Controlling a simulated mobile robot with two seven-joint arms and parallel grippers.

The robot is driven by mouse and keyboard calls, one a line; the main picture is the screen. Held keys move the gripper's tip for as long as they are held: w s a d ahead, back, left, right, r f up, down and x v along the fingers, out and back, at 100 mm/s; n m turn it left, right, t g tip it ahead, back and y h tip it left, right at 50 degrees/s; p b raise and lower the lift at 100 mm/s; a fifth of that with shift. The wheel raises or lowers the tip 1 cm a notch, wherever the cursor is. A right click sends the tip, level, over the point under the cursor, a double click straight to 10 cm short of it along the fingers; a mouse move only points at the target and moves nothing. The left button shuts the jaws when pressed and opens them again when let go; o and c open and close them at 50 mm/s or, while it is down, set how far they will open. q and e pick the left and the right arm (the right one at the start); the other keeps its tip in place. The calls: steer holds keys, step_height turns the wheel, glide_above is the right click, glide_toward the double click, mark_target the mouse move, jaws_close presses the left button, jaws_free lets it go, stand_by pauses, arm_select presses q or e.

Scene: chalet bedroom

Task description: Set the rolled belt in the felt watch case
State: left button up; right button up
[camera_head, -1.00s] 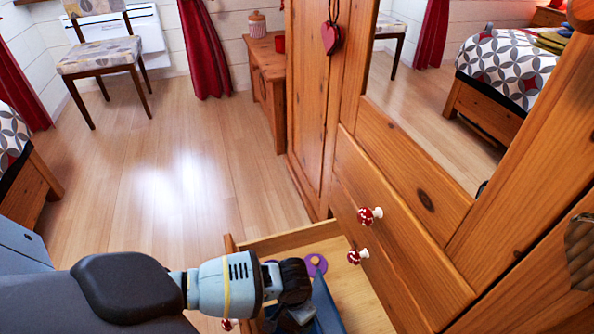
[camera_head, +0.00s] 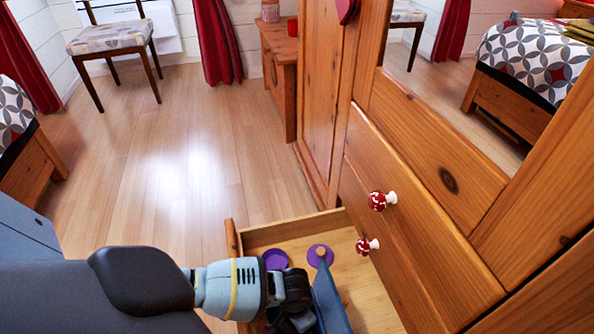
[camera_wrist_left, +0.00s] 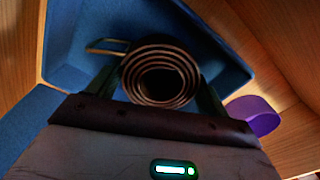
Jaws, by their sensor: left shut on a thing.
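The rolled belt (camera_wrist_left: 160,75), a dark brown coil with a metal buckle part at its left, is between my left gripper's fingers (camera_wrist_left: 158,90) in the left wrist view. The gripper is shut on it. The blue felt watch case (camera_wrist_left: 205,40) lies beyond the belt, its inside facing the camera. Whether the belt touches the case floor, I cannot tell. In the head view my left gripper (camera_head: 295,305) is low in the open drawer, beside a blue wall of the case (camera_head: 328,300). The belt is hidden there. My right gripper is not in view.
The open wooden drawer (camera_head: 290,232) also holds a purple round thing (camera_head: 275,259) and a purple disc with a wooden knob (camera_head: 320,256). The cabinet front with red-and-white knobs (camera_head: 382,200) rises at the right. The drawer's right part is bare.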

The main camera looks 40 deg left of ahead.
arm_select(q)
steer(key=shift+f, duration=0.1)
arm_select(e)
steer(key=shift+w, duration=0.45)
arm_select(q)
steer(key=shift+f, duration=0.1)
steer(key=o, duration=1.1)
steer(key=shift+c, duration=0.2)
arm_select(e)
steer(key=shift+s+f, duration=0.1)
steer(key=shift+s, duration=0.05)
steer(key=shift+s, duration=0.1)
